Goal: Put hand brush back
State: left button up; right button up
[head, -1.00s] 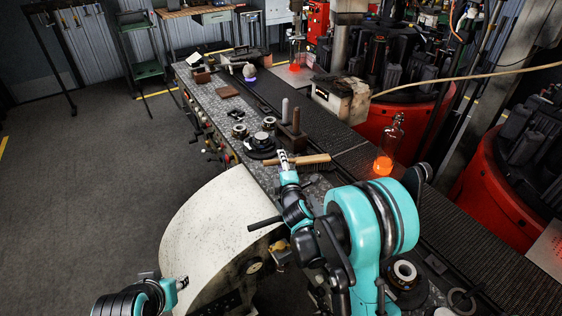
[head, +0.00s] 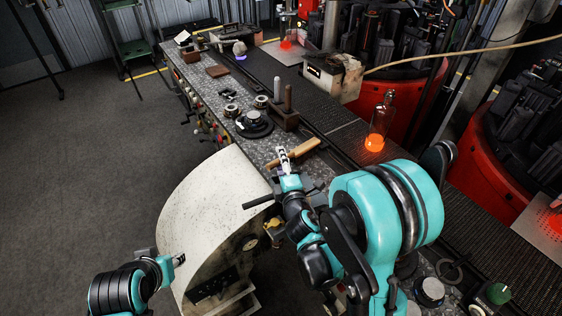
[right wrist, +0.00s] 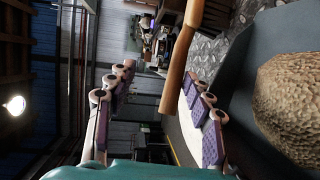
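The hand brush (head: 298,151) shows as a light wooden handle lying at the near edge of the metal bench. My right gripper (head: 284,162) is at the handle's near end. In the right wrist view, the wooden handle (right wrist: 180,70) reaches down between the spread purple-padded fingers of the right gripper (right wrist: 157,76).
A dark block with two upright posts (head: 285,118) stands just beyond the brush. A round black mould part (head: 254,124) is beside it. A glowing orange bottle (head: 376,138) stands to the right. A pale curved guard (head: 212,205) lies in front of the bench.

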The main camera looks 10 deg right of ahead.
jog(key=o, duration=0.8)
notch_tip(320, 180, up, 10)
jog(key=shift+r, duration=0.1)
dwell(0.5)
jog(key=s+d+f+m+g+h, duration=0.1)
jog(key=s+d+f+m+g, duration=0.15)
jog(key=s+m, duration=0.25)
jog(key=s+d+f+m+g+h, duration=0.1)
jog(key=s+d+m+g, duration=0.15)
jog(key=s+m, duration=0.25)
jog(key=s+f+m+g, duration=0.1)
jog(key=s+f+m, duration=0.1)
jog(key=s, duration=0.2)
jog(key=s+a+f+m+g+y, duration=0.1)
jog(key=s+f+m+g, duration=0.1)
jog(key=s, duration=0.3)
jog(key=s+a+f+m+g+y, duration=0.1)
jog(key=s+f+m, duration=0.1)
jog(key=s, duration=0.3)
jog(key=shift+s+a+f+m+g, duration=0.15)
jog(key=shift+f+m+g, duration=0.15)
jog(key=shift+m, duration=0.5)
